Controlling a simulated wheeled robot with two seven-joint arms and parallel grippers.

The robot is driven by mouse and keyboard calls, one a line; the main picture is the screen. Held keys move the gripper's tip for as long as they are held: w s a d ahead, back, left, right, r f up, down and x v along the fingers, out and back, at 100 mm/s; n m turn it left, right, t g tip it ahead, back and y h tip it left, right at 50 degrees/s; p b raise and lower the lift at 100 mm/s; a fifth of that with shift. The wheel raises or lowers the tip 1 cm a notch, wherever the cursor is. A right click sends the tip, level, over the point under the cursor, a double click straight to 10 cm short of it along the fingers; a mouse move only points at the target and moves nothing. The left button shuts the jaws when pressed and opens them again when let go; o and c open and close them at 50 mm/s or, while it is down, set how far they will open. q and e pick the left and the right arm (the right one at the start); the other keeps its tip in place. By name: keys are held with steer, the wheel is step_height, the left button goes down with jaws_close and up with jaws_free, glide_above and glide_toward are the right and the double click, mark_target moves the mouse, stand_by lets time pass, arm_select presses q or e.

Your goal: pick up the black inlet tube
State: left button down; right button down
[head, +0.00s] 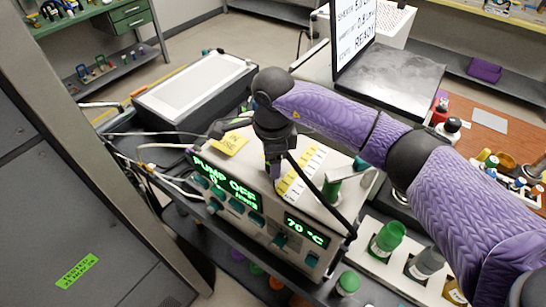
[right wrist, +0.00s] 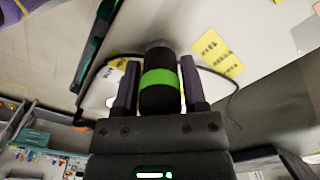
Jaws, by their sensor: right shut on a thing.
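My right gripper (head: 274,172) reaches down over the top of the pump box (head: 232,170). In the right wrist view its two fingers (right wrist: 160,92) are shut on the dark end piece of the black inlet tube (right wrist: 158,102), which has a bright green band. In the head view the black tube (head: 325,192) runs from beside the gripper down to the right, past the front edge of the box. The gripped end is mostly hidden by the gripper there. My left gripper is not in view.
The box front reads PUMP OFF and 70 °C. A yellow note (head: 230,143) and a yellow-striped label lie on its top. A screen (head: 358,35) stands behind. White cables run at left.

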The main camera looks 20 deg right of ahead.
step_height(320, 180, up, 10)
steer(key=shift+r+b, duration=0.1)
steer(key=shift+b, duration=0.2)
steer(key=shift+r+p, duration=1.7)
steer(key=shift+r, duration=0.5)
step_height(320, 180, up, 3)
steer(key=shift+p, duration=1.1)
steer(key=shift+d, duration=0.1)
